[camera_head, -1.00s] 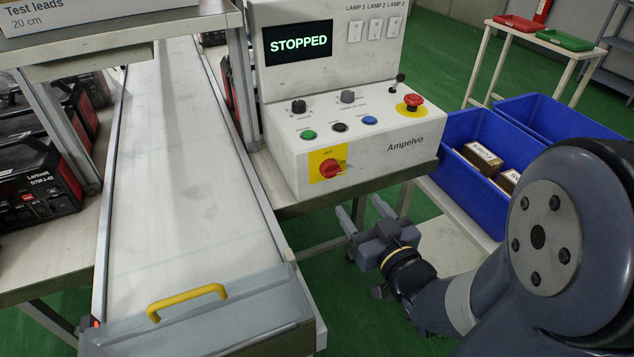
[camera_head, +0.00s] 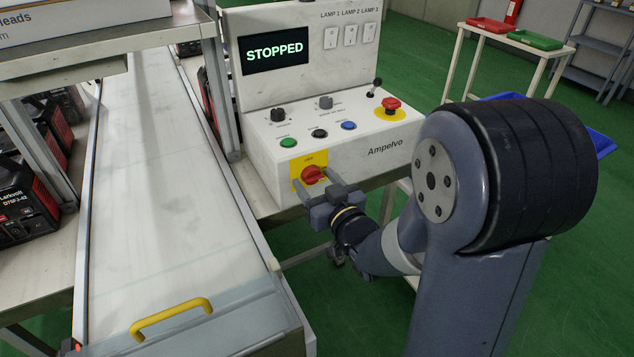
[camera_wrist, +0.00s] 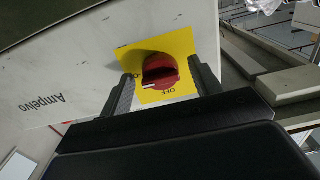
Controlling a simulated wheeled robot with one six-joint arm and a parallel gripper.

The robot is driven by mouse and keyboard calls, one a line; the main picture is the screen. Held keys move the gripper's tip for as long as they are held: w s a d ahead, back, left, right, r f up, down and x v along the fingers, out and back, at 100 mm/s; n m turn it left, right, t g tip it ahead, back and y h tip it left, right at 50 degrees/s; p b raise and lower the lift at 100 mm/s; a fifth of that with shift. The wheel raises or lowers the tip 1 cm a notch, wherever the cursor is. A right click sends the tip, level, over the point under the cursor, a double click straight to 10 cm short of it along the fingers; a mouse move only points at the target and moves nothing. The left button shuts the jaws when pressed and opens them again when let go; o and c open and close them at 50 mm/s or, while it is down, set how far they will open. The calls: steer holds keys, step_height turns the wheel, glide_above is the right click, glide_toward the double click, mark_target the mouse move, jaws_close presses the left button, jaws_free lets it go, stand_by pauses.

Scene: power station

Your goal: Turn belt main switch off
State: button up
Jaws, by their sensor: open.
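The belt main switch (camera_head: 313,174) is a red rotary knob on a yellow plate (camera_head: 297,163), low on the front of the white control console (camera_head: 372,147). My gripper (camera_head: 319,188) is open in front of it. In the wrist view the red knob (camera_wrist: 161,71) sits between the two fingers (camera_wrist: 164,85), apart from both as far as I can see. The word OFF shows on the plate beneath the knob, and a white mark on the knob points to its lower left there. The console screen (camera_head: 274,52) reads STOPPED.
The conveyor belt (camera_head: 160,190) with a yellow handle (camera_head: 171,318) lies left of the console. Green, black and blue buttons and a red emergency stop (camera_head: 391,104) are on the console top. A metal post (camera_head: 220,90) stands at its left. Blue bins (camera_head: 600,143) show behind my arm.

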steer(key=c, duration=1)
steer(key=shift+o, duration=0.2)
